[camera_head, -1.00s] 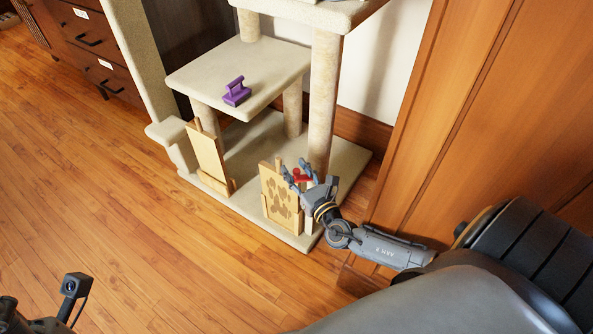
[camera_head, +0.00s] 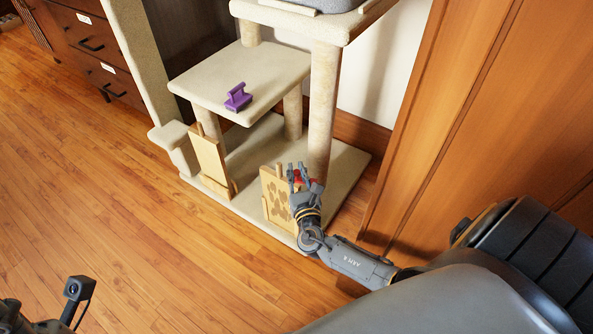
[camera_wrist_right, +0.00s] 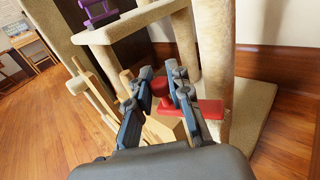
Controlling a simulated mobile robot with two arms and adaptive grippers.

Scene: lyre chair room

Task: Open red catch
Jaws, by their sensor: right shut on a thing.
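The red catch (camera_head: 297,178) is at the wooden panel with paw prints (camera_head: 277,197) at the base of the cat tree, mostly hidden by my right gripper (camera_head: 298,171) in the head view. In the right wrist view, the catch has a round red knob (camera_wrist_right: 160,87) and a flat red bar (camera_wrist_right: 208,109) reaching right. My right gripper (camera_wrist_right: 160,80) is shut on the knob, with a finger on each side. Parts of my left arm show at the lower left of the head view, but its fingers do not.
The cat tree has a beige base (camera_head: 255,150), posts (camera_head: 322,110) and a middle shelf (camera_head: 265,70) bearing a purple object (camera_head: 238,97). A second wooden panel (camera_head: 211,160) stands left. A wooden cabinet (camera_head: 450,110) is close on the right. The floor (camera_head: 130,220) at left is clear.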

